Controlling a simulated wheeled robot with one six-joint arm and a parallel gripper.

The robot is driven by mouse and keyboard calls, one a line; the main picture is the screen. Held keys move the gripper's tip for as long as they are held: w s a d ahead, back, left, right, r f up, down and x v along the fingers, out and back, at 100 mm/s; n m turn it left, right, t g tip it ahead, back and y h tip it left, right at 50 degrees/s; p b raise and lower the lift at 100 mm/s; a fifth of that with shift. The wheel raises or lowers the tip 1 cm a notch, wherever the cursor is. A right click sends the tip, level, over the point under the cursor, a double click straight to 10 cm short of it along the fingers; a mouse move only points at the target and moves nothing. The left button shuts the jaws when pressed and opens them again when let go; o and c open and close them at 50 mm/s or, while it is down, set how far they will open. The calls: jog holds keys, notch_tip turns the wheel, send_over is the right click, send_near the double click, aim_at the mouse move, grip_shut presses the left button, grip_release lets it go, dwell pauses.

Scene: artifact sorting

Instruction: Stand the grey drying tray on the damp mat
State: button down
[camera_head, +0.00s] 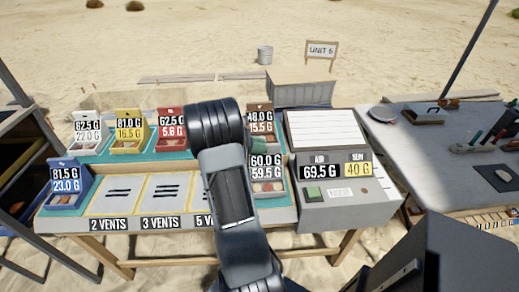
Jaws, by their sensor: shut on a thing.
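A grey tray (277,187) with reddish-brown pieces, tagged 60.0 G and 59.5 G, is at the lower right of the sorting bench, just right of my arm. My arm covers its left side. Teal matting (92,155) lies under the back row of trays and shows around the front ones; I cannot tell whether this is the damp mat. My arm reaches up over the middle of the bench, and its wrist hides my gripper and whatever lies beneath it.
White (88,145), yellow (128,146), red (171,143) and brown (262,107) trays line the back. A blue tray (67,199) stands front left, beside the vent panels (114,195). A grey weighing box (341,211) stands right. A table (425,150) with tools is beyond it.

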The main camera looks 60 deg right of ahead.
jog(key=shift+f, duration=0.7)
jog(key=shift+f, duration=0.2)
jog(key=c, duration=1.1)
grip_release()
